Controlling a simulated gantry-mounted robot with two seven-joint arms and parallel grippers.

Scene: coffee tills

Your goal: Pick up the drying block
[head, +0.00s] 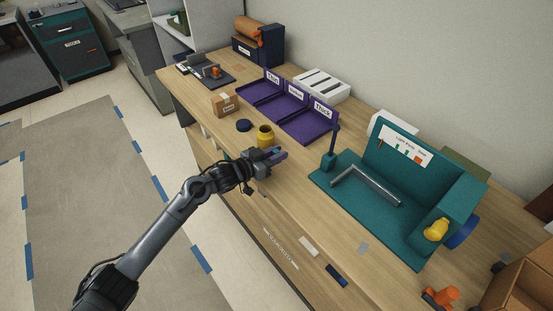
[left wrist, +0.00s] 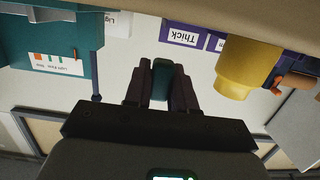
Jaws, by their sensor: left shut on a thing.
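My left gripper (head: 277,157) is over the front part of the wooden bench, just in front of an open yellow jar (head: 265,138). In the left wrist view its fingers (left wrist: 161,85) are closed on a small dark green block (left wrist: 161,78), which I take to be the drying block. The block sits upright between the fingertips in that view. In the head view the block is hidden or too small to make out. I cannot tell how far it is above the bench. My right gripper is not in view.
Purple trays (head: 308,127) with labels stand behind the gripper. A teal station (head: 335,183) with a grey angled bar is to the right. A cardboard box (head: 224,103) and dark lid (head: 244,125) lie to the left. An orange tool (head: 440,297) is at the front right.

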